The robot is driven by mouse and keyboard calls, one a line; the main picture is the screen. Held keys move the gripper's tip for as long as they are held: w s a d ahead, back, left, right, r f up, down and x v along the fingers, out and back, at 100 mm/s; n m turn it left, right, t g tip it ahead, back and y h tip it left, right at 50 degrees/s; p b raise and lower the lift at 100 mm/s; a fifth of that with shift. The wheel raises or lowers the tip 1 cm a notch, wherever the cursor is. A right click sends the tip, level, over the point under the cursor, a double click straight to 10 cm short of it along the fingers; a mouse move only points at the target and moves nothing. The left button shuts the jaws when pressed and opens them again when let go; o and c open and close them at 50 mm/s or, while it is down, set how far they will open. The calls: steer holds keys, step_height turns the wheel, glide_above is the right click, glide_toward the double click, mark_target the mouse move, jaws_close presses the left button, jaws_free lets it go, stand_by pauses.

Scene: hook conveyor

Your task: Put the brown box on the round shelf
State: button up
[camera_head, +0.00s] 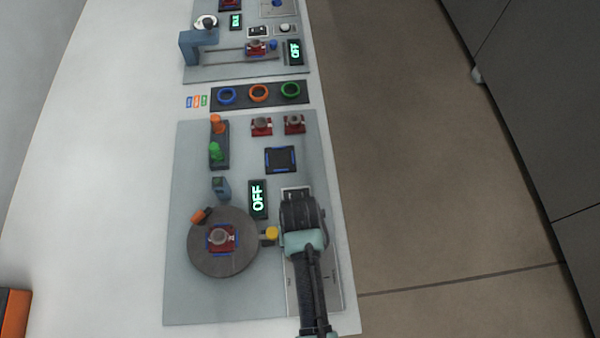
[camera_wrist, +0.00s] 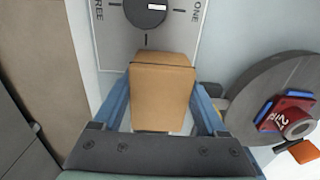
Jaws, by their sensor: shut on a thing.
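The brown box (camera_wrist: 162,98) is between the two blue fingers of my gripper (camera_wrist: 160,112) in the wrist view. My gripper is shut on it. In the head view my gripper (camera_head: 302,212) is over the right side of the grey panel and hides the box. A dark grey round disc, the round shelf (camera_head: 232,265), lies to its left, and it also shows at the right of the wrist view (camera_wrist: 258,80). A red block with a grey round top (camera_head: 221,238) sits on the disc. The box is apart from the disc.
An orange-tipped part (camera_head: 202,215) stands at the disc's upper-left edge and a yellow knob (camera_head: 270,233) at its right edge. A display reading OFF (camera_head: 258,199) is above. A dial (camera_wrist: 145,12) lies beyond the box. Two red blocks (camera_head: 262,126) (camera_head: 294,124) stand farther back.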

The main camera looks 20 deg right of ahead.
steer(key=shift+f, duration=0.1)
steer(key=o, duration=1.4)
